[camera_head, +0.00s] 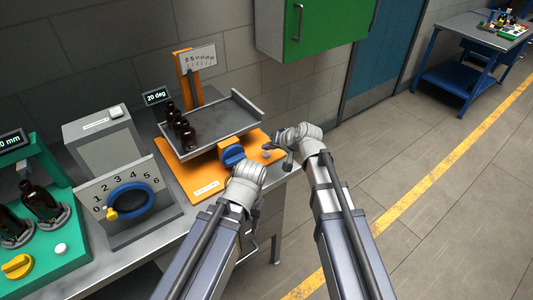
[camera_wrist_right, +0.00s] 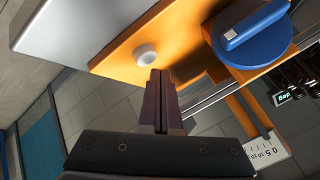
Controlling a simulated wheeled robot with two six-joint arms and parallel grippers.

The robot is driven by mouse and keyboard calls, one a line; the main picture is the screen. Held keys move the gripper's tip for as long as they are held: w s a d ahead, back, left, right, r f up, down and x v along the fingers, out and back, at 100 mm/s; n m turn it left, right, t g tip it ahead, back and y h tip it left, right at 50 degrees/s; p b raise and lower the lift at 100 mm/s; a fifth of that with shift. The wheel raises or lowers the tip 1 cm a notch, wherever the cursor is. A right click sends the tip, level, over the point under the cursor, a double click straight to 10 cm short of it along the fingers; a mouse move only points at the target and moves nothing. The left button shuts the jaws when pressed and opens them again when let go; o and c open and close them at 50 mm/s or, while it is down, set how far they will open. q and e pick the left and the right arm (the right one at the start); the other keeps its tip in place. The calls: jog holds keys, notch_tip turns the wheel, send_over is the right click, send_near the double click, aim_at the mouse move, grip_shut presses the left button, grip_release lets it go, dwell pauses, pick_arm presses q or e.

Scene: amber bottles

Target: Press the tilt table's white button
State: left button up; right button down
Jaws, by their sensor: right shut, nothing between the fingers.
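The tilt table has an orange base (camera_head: 205,180), a grey tray (camera_head: 225,123) that looks tilted, and a blue knob (camera_head: 232,155). Its small round white button (camera_head: 266,154) is on the orange base, right of the knob. In the right wrist view the white button (camera_wrist_right: 146,55) is just beyond my fingertips, with the blue knob (camera_wrist_right: 248,35) to its right. My right gripper (camera_wrist_right: 160,75) is shut and empty, close to the button; I cannot tell whether it touches. My left gripper (camera_head: 255,215) hangs by the bench's front edge, mostly hidden by its wrist.
Dark amber bottles (camera_head: 184,132) stand on the tray's left side. A display (camera_head: 156,96) reads 20 deg. To the left are a numbered dial stand (camera_head: 120,190) and a green station (camera_head: 75,235) with bottles. Floor right of the bench is clear.

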aim_at(268, 155)
jog(key=shift+f, duration=0.1)
jog(key=shift+f+b, duration=0.3)
jog(key=shift+b, duration=0.15)
jog(key=shift+f+b, duration=0.45)
jog(key=shift+f, duration=0.05)
dwell(0.7)
jog(key=shift+r, duration=0.2)
jog(key=shift+r+p, duration=0.75)
jog(key=shift+p, duration=0.15)
notch_tip(268, 155, up, 5)
jog(key=p, duration=0.5)
